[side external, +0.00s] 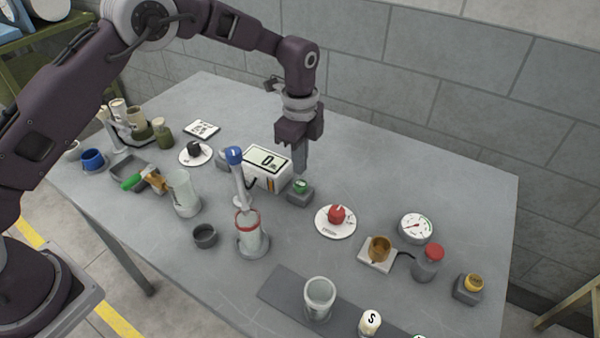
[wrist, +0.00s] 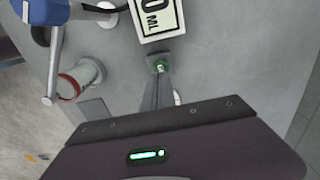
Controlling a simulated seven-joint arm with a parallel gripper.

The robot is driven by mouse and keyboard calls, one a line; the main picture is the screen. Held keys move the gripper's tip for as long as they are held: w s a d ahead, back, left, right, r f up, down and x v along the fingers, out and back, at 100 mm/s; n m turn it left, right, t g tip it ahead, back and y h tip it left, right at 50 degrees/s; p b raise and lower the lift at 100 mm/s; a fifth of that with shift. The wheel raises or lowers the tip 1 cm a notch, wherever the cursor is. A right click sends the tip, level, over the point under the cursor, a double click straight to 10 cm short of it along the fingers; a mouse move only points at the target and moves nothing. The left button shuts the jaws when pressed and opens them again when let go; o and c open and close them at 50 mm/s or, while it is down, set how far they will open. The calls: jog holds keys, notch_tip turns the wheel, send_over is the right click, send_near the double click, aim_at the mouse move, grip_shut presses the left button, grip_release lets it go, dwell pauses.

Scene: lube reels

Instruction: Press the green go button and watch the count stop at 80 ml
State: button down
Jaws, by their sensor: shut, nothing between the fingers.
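The green go button (side external: 300,186) sits on a small grey box just right of the counter. It also shows in the wrist view (wrist: 161,67) at the tips of my fingers. The counter (side external: 267,168) is a white box whose display reads 0; in the wrist view its display (wrist: 157,15) shows 0 and ML. My gripper (side external: 301,172) is shut and empty, pointing down directly over the green button. Its fingertips are at or just above the button; I cannot tell whether they touch it.
A blue-topped spout (side external: 235,157) stands left of the counter, over a red-rimmed clear vessel (side external: 249,236). A red knob (side external: 336,214) on a white disc is right of the button. A gauge (side external: 416,227) and red-capped bottle (side external: 429,262) stand farther right. Bare table lies behind the button.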

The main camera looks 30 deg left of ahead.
aim_at(299, 184)
jog(key=shift+f, duration=1.9)
jog(key=shift+f, duration=0.4)
jog(key=shift+s+f, duration=0.2)
jog(key=shift+f, duration=0.5)
notch_tip(299, 184, up, 16)
jog(key=shift+w+f, duration=0.25)
jog(key=shift+w, duration=0.1)
